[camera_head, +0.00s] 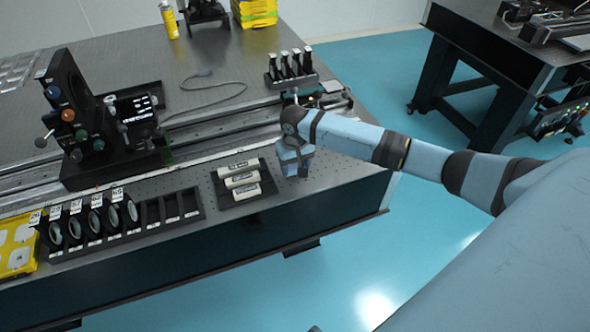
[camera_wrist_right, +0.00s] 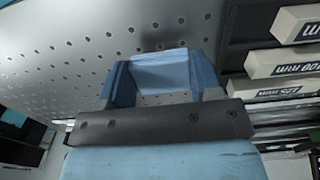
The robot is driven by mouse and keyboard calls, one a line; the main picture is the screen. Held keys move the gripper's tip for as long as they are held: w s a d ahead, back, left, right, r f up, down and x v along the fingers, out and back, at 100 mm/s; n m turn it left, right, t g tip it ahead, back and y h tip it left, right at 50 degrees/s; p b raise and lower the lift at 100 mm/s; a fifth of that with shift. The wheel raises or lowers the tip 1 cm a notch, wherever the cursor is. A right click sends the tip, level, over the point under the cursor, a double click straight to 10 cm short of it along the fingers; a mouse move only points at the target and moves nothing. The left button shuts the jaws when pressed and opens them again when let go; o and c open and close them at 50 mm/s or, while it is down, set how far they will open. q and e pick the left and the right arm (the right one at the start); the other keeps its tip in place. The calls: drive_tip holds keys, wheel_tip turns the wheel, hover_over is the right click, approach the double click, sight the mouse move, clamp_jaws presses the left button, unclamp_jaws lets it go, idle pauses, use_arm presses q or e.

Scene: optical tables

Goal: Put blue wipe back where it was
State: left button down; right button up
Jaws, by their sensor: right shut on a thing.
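My right gripper (camera_head: 294,168) points down over the front edge strip of the optical table (camera_head: 330,172), just right of the white labelled blocks. In the right wrist view, the blue wipe (camera_wrist_right: 162,76) is a light blue piece spanning between the two darker blue fingers. The right gripper is shut on it. The perforated table top lies behind it in that view; I cannot tell whether the wipe touches the table. In the head view the wipe cannot be clearly told from the blue fingers. My left gripper is not in view.
White labelled blocks (camera_head: 242,180) sit in a black tray just left of the gripper. A black rack of round lenses (camera_head: 95,222) stands farther left. A rail with a black optical mount (camera_head: 90,125) runs behind. A small rack of upright posts (camera_head: 291,70) stands behind the gripper.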

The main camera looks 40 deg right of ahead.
wheel_tip(320, 180, down, 2)
drive_tip(key=shift+f, duration=0.1)
drive_tip(key=o, duration=0.8)
drive_tip(key=shift+o, duration=0.2)
